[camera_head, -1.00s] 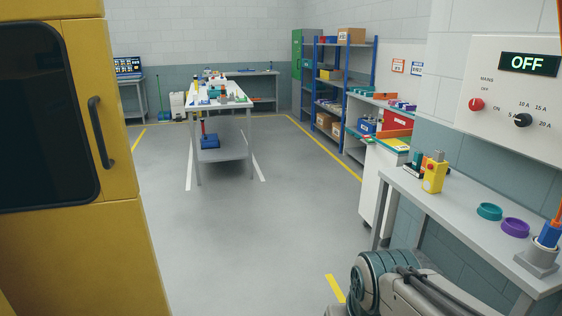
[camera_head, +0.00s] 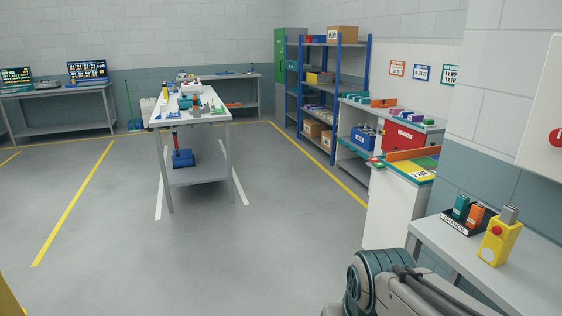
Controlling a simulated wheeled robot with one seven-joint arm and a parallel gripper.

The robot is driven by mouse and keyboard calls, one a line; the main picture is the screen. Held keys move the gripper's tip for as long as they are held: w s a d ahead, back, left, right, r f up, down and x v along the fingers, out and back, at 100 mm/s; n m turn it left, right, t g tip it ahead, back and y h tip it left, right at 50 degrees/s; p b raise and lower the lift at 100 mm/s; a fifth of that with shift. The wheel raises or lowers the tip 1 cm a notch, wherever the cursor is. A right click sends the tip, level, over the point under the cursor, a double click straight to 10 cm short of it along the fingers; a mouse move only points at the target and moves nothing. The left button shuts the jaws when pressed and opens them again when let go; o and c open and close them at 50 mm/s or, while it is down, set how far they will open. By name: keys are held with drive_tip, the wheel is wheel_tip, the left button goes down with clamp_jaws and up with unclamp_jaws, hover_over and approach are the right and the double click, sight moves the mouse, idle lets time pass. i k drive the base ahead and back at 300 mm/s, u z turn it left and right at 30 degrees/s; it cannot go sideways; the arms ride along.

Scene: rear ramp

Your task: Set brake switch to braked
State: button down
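I cannot make out a brake switch for certain in the head view. A yellow box with a red button and a grey top (camera_head: 498,243) stands on the grey bench at the right; I cannot tell whether it is the brake switch. Part of my arm shows at the bottom right, below this bench. My gripper is out of view.
A grey work table (camera_head: 205,175) with small parts stands at middle left, with open floor (camera_head: 290,240) before it. Blue shelving (camera_head: 330,95) and a white cabinet (camera_head: 395,208) line the right side. A bench with screens (camera_head: 60,85) stands at the back left.

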sight(376, 162)
drive_tip(key=z, duration=0.15)
drive_tip(key=i, duration=1.65)
drive_tip(key=z, duration=0.4)
drive_tip(key=i, duration=2.25)
drive_tip(key=z, duration=0.25)
